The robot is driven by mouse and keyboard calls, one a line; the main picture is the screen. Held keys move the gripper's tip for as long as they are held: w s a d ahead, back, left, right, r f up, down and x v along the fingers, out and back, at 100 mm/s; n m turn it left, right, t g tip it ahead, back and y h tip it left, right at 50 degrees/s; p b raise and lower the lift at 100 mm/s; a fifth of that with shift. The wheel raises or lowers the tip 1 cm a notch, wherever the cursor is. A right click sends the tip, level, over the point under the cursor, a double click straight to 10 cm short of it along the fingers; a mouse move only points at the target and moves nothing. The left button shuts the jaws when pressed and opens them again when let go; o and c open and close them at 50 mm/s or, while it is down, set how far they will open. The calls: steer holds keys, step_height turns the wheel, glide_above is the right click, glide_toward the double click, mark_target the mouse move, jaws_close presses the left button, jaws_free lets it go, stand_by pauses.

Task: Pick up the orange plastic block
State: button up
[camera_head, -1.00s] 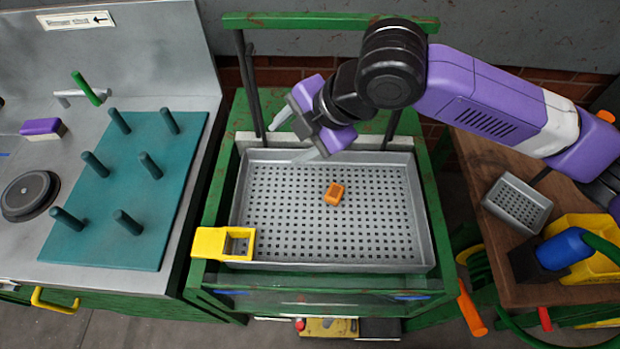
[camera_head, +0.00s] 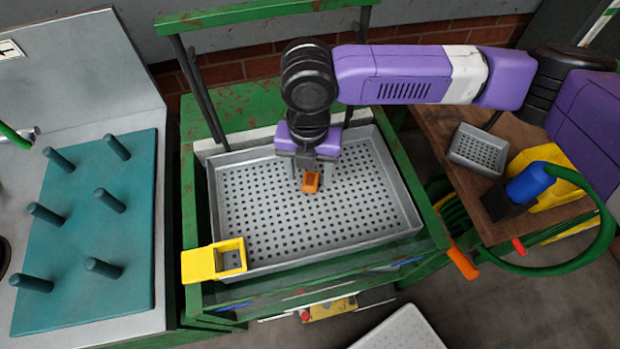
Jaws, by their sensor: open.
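The orange plastic block (camera_head: 311,183) lies on the perforated floor of the grey metal tray (camera_head: 260,257), near the tray's middle. My gripper (camera_head: 311,176) points down over the tray, with its fingers around or just above the block. The fingers are apart, and I cannot tell from this angle how far down beside the block they reach. The upper part of the block is partly hidden by the gripper.
A yellow open box (camera_head: 214,261) sits at the tray's front left corner. A teal peg board (camera_head: 88,235) stands on the bench to the left. A small grey basket (camera_head: 478,150) and a blue cylinder (camera_head: 538,182) are on the wooden table at right. The rest of the tray is empty.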

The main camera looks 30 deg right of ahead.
mark_target(310, 183)
steer(key=shift+d+f, duration=0.1)
steer(key=shift+f, duration=1.55)
jaws_close()
steer(key=shift+r, duration=0.2)
step_height(310, 183, up, 20)
steer(key=shift+f, duration=0.15)
